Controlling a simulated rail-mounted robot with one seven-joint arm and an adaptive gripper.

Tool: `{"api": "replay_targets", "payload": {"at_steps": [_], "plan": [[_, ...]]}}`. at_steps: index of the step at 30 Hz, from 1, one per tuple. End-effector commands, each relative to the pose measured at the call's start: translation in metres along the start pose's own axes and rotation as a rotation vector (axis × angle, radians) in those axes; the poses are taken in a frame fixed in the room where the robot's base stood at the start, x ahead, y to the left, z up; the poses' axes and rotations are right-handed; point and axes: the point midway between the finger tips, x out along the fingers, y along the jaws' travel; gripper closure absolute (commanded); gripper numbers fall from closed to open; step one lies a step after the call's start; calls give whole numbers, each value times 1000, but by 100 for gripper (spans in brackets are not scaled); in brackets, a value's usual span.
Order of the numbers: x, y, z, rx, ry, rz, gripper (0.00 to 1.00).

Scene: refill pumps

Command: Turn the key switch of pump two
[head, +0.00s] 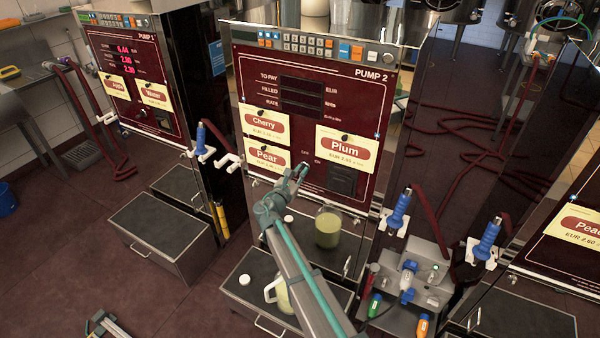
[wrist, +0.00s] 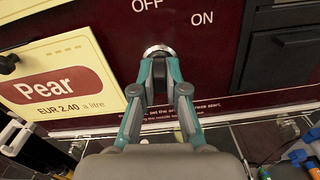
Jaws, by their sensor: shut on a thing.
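Pump two (head: 350,75) stands in the middle of the head view, with its display rows dark. Its key switch (wrist: 158,50) shows in the wrist view as a silver ring on the dark red panel, below and between the words OFF and ON. My gripper (head: 301,168) is at the panel, between the Pear label and the dark box. In the wrist view my gripper (wrist: 160,72) is shut on the key of the switch, a dark upright piece between the fingertips. The fingers hide most of the key and the lower part of the ring.
The Pear label (wrist: 55,85) is left of my gripper and a dark slot box (wrist: 282,55) is right. Below, a jar (head: 328,228) of green liquid stands on a shelf. Blue nozzles (head: 398,210) hang at the right. Pump one (head: 135,75) has lit red digits.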

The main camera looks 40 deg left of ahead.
Motion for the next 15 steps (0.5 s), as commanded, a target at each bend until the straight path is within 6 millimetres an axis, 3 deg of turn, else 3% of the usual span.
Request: {"api": "replay_targets", "payload": {"at_steps": [15], "plan": [[0, 0, 0, -161, 0, 0, 100]]}}
